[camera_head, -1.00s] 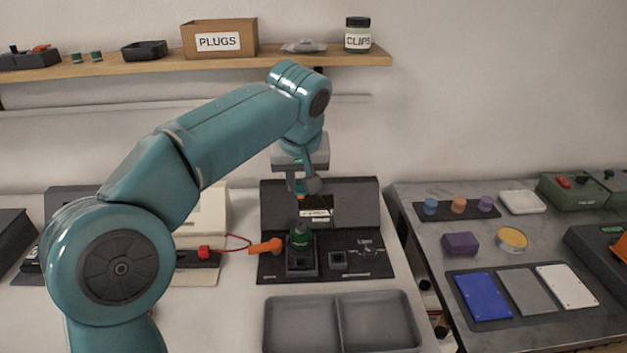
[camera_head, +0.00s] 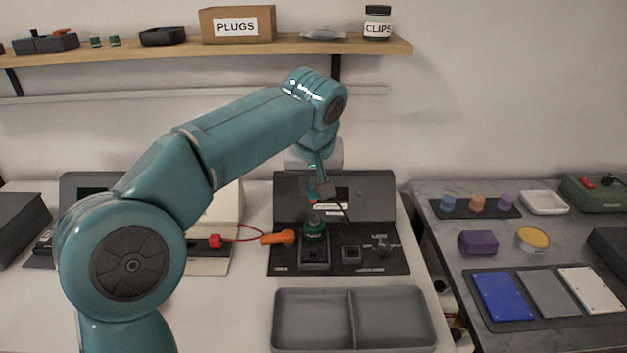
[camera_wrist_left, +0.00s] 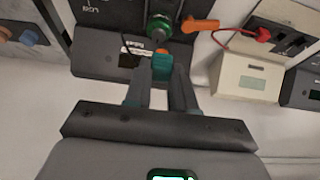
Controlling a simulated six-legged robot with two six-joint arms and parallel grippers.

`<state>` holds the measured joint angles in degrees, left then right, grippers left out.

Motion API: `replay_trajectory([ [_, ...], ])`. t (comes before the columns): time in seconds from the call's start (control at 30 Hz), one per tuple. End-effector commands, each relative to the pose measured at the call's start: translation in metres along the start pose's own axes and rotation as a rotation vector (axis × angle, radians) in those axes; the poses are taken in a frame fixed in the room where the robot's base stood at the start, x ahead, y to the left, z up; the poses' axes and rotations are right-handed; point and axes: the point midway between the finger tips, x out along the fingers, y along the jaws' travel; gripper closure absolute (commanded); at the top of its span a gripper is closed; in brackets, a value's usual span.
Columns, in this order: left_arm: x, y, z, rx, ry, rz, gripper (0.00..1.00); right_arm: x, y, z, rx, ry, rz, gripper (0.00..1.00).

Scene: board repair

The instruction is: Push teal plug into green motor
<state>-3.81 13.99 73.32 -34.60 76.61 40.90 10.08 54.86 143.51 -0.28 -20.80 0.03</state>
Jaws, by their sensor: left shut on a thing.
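The teal plug (camera_wrist_left: 162,64) is held between the fingertips of my left gripper (camera_wrist_left: 161,72), with an orange part at its far end. The green motor (camera_head: 315,227) stands upright in a dark holder on the black board. It also shows in the left wrist view (camera_wrist_left: 158,27), just beyond the plug. In the head view my left gripper (camera_head: 321,190) is above and slightly behind the motor. The plug looks apart from the motor, though the exact gap is hard to judge. My right gripper is not in view.
An orange connector (camera_head: 277,238) on a red wire lies just left of the motor. A grey two-part tray (camera_head: 350,320) sits in front of the board (camera_head: 385,262). A side table (camera_head: 440,230) at the right holds colored pieces and panels.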

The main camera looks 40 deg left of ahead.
Motion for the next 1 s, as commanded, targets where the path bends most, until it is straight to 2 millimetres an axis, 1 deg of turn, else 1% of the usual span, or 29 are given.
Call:
replay_trajectory([
  [0.03, 0.006, 0.000, 0.002, 0.000, 0.000, 0.000, 1.00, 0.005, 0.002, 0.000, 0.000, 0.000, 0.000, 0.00],
  [1.0, 0.065, 0.000, 0.027, -0.001, 0.001, 0.000, 1.00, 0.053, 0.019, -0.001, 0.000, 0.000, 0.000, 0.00],
])
